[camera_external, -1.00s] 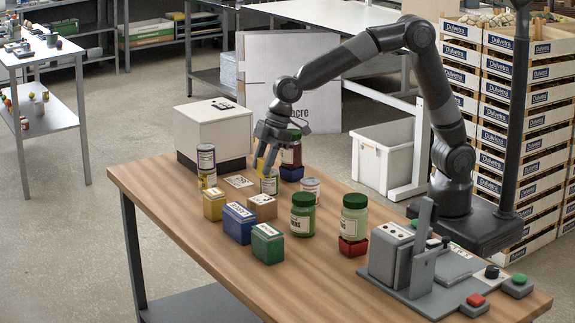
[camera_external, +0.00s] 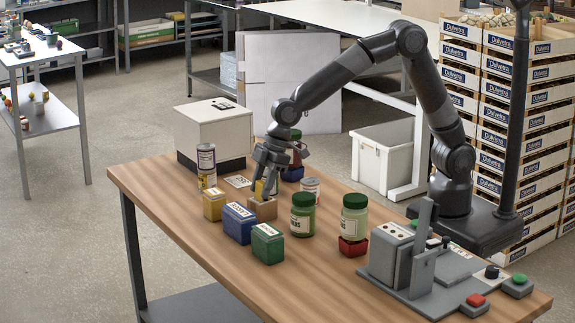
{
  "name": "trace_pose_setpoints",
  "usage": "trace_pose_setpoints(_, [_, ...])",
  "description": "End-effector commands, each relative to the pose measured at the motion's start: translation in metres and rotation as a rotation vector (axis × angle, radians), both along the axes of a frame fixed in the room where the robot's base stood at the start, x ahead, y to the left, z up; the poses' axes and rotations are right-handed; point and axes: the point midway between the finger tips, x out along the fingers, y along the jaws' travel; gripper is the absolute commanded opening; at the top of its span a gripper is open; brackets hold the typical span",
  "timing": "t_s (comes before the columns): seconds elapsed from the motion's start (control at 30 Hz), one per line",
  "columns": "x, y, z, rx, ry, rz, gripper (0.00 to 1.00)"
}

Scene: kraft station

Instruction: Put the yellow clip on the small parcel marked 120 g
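A small brown parcel (camera_external: 264,211) with a pale label stands on the wooden table (camera_external: 190,262), among boxes and jars. Its marking is too small to read. My gripper (camera_external: 262,194) points down at the parcel's top, with its fingertips at or just above it. I cannot tell whether they touch. The fingers cover part of the label. I cannot make out the yellow clip clearly; a bit of yellow beside the fingers may be the can behind. Whether the fingers are shut on something is too small to tell.
Blue (camera_external: 238,223), green (camera_external: 267,244) and yellow (camera_external: 214,205) boxes stand close left and in front. A green-lidded jar (camera_external: 303,215) stands close right. A tall can (camera_external: 207,166) and a white machine (camera_external: 213,135) are behind. The left front tabletop is clear.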

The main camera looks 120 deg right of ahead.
Motion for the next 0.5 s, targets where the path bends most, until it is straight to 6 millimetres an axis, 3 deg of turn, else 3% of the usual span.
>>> trace_pose_setpoints(0.2, [0.0001,-0.0001,0.0006,0.000,-0.001,0.000,0.58])
trace_pose_setpoints(0.5, [0.0002,-0.0002,0.0045,-0.001,-0.002,0.000,0.58])
